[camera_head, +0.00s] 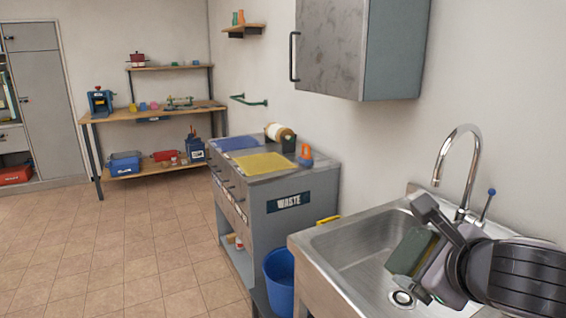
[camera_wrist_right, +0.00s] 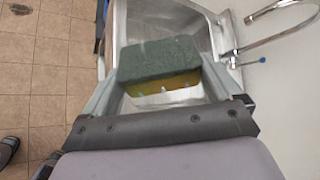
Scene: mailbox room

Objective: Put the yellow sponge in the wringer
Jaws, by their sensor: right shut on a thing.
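The sponge (camera_wrist_right: 158,60) has a dark green scouring top and a yellow layer below. In the right wrist view it sits between the two fingers of my right gripper (camera_wrist_right: 163,78). In the head view my right gripper (camera_head: 420,248) is over the sink basin, shut on the sponge (camera_head: 409,252), whose green face shows. The sponge appears to be held above the basin floor. My left gripper is not in view. I cannot tell for sure which thing is the wringer; a blue device (camera_head: 100,102) stands on the far wooden bench.
The steel sink (camera_head: 345,245) has a curved tap (camera_head: 447,158) and a blue-tipped lever at its back. A blue bucket (camera_head: 279,278) and a grey waste cabinet (camera_head: 292,215) stand left of it. A wall cabinet (camera_head: 385,50) hangs above. The tiled floor at left is clear.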

